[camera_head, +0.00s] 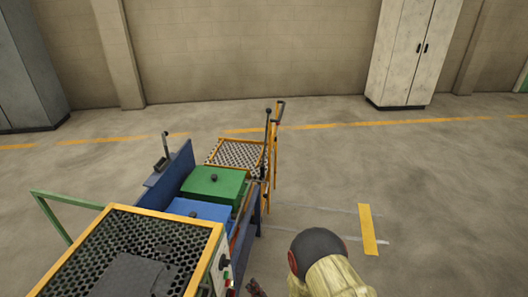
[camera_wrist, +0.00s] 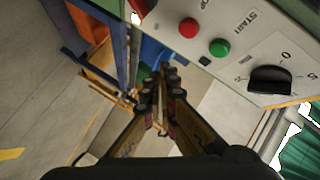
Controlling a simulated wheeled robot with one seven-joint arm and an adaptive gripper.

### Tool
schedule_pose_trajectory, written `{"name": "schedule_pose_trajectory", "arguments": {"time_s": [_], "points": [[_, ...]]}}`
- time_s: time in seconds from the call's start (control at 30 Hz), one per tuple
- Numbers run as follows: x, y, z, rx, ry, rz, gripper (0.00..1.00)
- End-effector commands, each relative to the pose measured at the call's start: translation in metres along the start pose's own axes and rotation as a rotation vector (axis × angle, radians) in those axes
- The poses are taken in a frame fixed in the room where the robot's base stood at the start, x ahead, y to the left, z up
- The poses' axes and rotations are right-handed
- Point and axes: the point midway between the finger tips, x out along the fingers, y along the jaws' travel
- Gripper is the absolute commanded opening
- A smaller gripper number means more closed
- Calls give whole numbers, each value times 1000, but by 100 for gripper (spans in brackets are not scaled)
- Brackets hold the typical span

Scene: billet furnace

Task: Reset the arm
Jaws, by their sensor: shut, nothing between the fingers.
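My gripper (camera_wrist: 163,92) shows in the wrist view with its two dark fingers shut and nothing between them. It hangs in front of a white control panel (camera_wrist: 225,22) with a red button (camera_wrist: 188,28), a green button (camera_wrist: 219,48), a START label and a black rotary knob (camera_wrist: 269,80). I cannot tell exactly how far the fingers are from the panel. In the head view my arm (camera_head: 328,268) reaches in from the bottom edge, right of the machine. The gripper is mostly out of that view; only a dark part shows at the bottom edge.
A machine with a perforated yellow-framed top (camera_head: 212,232) stands left of my arm. Behind it are a blue block (camera_head: 200,211), a green block (camera_head: 212,183) and a perforated yellow rack (camera_head: 237,153). Floor (camera_head: 440,200) on the right is clear.

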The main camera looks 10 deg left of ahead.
Motion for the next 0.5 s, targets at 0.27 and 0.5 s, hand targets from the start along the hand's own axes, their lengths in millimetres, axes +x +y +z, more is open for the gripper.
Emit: {"name": "schedule_pose_trajectory", "arguments": {"time_s": [0.27,0.5], "points": [[-15,61,41,-161,-165,219,0],[-74,128,74,-343,-488,557,0]]}}
